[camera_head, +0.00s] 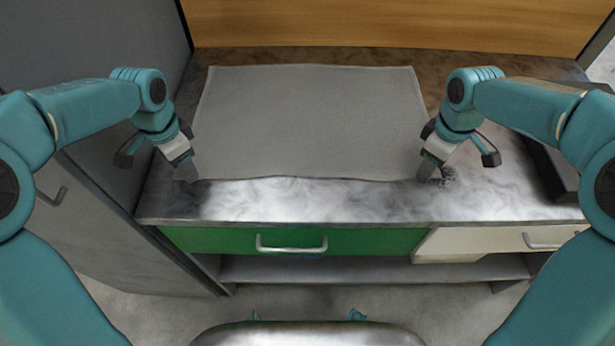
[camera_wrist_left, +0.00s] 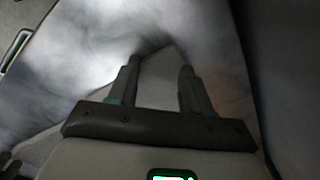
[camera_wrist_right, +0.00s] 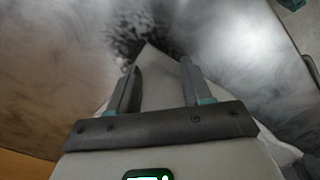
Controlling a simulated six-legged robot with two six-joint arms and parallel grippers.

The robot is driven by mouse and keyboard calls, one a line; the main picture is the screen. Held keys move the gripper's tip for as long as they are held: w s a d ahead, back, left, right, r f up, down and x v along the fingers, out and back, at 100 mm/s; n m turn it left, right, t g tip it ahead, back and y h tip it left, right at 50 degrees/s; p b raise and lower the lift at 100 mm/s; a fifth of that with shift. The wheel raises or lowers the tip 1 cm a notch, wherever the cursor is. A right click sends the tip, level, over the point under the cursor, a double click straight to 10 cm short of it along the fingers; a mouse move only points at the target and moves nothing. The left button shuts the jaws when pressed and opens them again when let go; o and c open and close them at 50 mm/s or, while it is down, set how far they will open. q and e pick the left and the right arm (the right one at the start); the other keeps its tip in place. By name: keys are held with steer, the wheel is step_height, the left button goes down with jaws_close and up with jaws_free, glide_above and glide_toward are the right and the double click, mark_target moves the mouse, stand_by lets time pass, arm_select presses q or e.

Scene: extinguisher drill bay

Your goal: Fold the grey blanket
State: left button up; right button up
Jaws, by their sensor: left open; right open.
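The grey blanket (camera_head: 310,120) lies flat and spread out on the worktop, with its near edge a little back from the worktop's front edge. My left gripper (camera_head: 190,176) is open at the blanket's near left corner. In the left wrist view, pale grey cloth (camera_wrist_left: 157,92) shows between its open fingers (camera_wrist_left: 158,75). My right gripper (camera_head: 428,174) is open at the near right corner. In the right wrist view, a pointed blanket corner (camera_wrist_right: 160,75) lies between its open fingers (camera_wrist_right: 158,82). I cannot tell whether either gripper touches the cloth.
The smoky-patterned worktop (camera_head: 310,198) is bare in front of the blanket. Below it are a green drawer (camera_head: 370,240) and a cream drawer (camera_head: 480,240). A grey panel (camera_head: 110,170) stands at left, a wooden panel (camera_head: 390,25) behind. A dark object (camera_head: 550,165) lies at right.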

arm_select(q)
steer(key=shift+f, duration=0.15)
steer(key=c, duration=0.4)
arm_select(e)
steer(key=shift+f, duration=0.15)
steer(key=c, duration=0.4)
arm_select(q)
jaws_close()
arm_select(e)
jaws_close()
